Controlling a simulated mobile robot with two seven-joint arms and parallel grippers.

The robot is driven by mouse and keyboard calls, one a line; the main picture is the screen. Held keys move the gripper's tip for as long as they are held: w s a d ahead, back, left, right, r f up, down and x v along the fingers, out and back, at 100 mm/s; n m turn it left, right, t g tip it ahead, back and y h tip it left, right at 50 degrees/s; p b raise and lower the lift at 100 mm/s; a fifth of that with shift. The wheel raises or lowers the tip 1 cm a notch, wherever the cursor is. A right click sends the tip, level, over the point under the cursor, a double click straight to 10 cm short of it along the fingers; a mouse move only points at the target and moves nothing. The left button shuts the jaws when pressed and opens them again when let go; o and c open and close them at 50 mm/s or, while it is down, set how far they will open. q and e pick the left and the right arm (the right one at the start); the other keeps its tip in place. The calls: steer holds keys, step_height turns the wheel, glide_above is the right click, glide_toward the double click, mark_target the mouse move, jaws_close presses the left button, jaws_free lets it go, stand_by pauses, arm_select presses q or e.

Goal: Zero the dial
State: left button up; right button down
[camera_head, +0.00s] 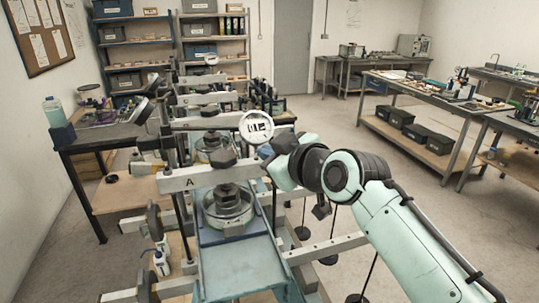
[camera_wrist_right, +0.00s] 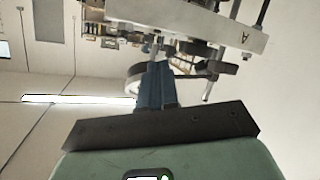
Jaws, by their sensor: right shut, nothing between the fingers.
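The dial (camera_head: 257,127) is a round white-faced gauge with dark markings. It stands at the right end of the crossbeam marked A (camera_head: 190,180) on the lever frame. Its reading is too small to make out. My right gripper (camera_head: 268,153) is just below and right of the dial, its fingertips partly hidden by the wrist in the head view. In the right wrist view my blue fingers (camera_wrist_right: 156,82) are together and empty, beside a round rim (camera_wrist_right: 133,84) that looks like the dial seen edge-on. I cannot tell whether they touch it. My left gripper is not in view.
A cell with a dark bolt (camera_head: 226,195) sits on the frame's blue bed (camera_head: 240,265) below the crossbeam. More lever frames stand behind. A bench with a bottle (camera_head: 55,112) is at left, and workbenches (camera_head: 430,100) are at right.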

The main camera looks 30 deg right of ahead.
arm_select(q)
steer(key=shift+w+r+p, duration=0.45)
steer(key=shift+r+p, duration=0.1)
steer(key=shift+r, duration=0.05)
arm_select(e)
steer(key=s+r, duration=0.2)
steer(key=s+a+r, duration=0.1)
steer(key=s, duration=0.1)
steer(key=shift+s+r, duration=0.15)
steer(key=shift+r, duration=0.25)
